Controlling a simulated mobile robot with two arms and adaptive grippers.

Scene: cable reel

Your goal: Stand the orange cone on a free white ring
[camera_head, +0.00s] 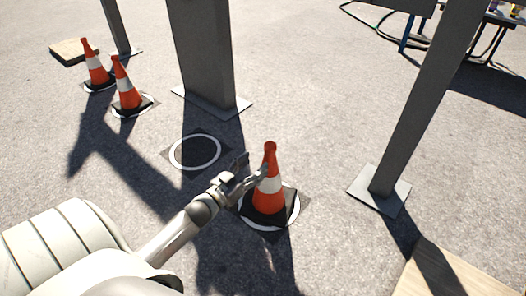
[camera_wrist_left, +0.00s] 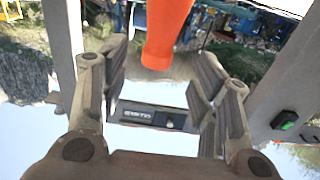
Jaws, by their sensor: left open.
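The nearest orange cone (camera_head: 269,186), with a white band and black base, stands upright on a white ring (camera_head: 296,212). My left gripper (camera_head: 250,172) is open at the left of its upper half. In the left wrist view the orange cone top (camera_wrist_left: 164,35) shows upside down near the open left fingers (camera_wrist_left: 165,85); I cannot tell whether they touch it. A free white ring (camera_head: 174,161) lies on the ground to the left, with nothing on it. Two more orange cones (camera_head: 127,87) (camera_head: 95,66) stand on white rings farther back left. My right gripper is not in view.
A grey post (camera_head: 205,50) with a wide foot plate stands behind the free ring. A slanted post (camera_head: 425,100) stands right of the near cone. A wooden board (camera_head: 440,275) lies front right, and another (camera_head: 66,51) back left. Open asphalt lies between.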

